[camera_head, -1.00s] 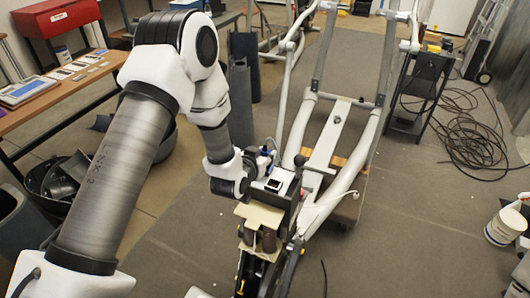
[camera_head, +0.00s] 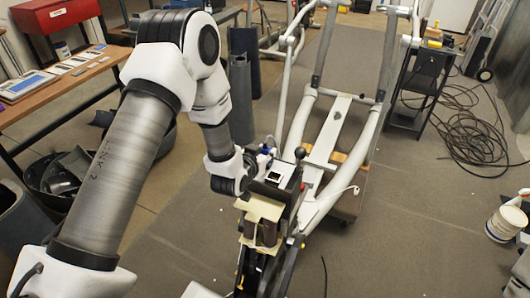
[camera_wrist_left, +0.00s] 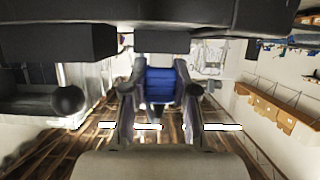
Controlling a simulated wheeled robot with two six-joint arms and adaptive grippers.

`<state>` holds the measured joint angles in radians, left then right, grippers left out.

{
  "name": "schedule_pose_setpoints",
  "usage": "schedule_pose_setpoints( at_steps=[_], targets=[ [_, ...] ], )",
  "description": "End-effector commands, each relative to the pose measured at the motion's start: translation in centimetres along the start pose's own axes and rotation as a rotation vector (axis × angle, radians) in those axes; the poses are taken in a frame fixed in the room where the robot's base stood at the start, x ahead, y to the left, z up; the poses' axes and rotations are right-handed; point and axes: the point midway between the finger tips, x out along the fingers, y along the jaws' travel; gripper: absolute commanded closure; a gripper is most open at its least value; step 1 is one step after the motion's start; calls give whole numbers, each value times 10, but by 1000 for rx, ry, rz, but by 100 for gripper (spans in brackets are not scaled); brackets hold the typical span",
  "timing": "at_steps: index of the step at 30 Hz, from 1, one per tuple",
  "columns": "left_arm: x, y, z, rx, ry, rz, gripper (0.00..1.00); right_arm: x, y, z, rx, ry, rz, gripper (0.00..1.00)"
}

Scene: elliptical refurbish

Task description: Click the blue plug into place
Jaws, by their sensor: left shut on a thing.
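The blue plug (camera_wrist_left: 159,84) shows in the left wrist view between the two dark fingers of my left gripper (camera_wrist_left: 157,92). The fingers are shut on its sides. In the head view my left gripper (camera_head: 265,157) is small, beside the dark box-shaped housing (camera_head: 283,175) of the elliptical machine. A small patch of blue shows there at the fingers. I cannot tell whether the plug touches its socket, as the socket is not clearly visible. My right gripper is not in view.
The elliptical's white frame (camera_head: 327,135) with long rails extends behind the housing. A black ball-topped lever (camera_head: 300,153) stands close to the gripper. A workbench (camera_head: 68,92) is at left, a tangle of black cable (camera_head: 470,135) and a white bucket (camera_head: 505,224) at right. Grey floor there is mostly clear.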

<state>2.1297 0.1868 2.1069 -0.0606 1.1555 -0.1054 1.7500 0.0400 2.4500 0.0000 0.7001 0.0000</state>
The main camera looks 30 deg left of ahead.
Motion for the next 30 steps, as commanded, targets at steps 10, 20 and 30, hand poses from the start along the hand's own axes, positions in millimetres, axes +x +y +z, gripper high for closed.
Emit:
schedule_pose_setpoints(
  at_steps=[10,20,30],
  targets=[
    [1,0,3,0,0,0,100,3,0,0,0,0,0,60],
    [3,0,6,0,0,0,100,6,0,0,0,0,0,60],
    [4,0,11,0,-1,0,100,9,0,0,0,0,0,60]
  ],
)
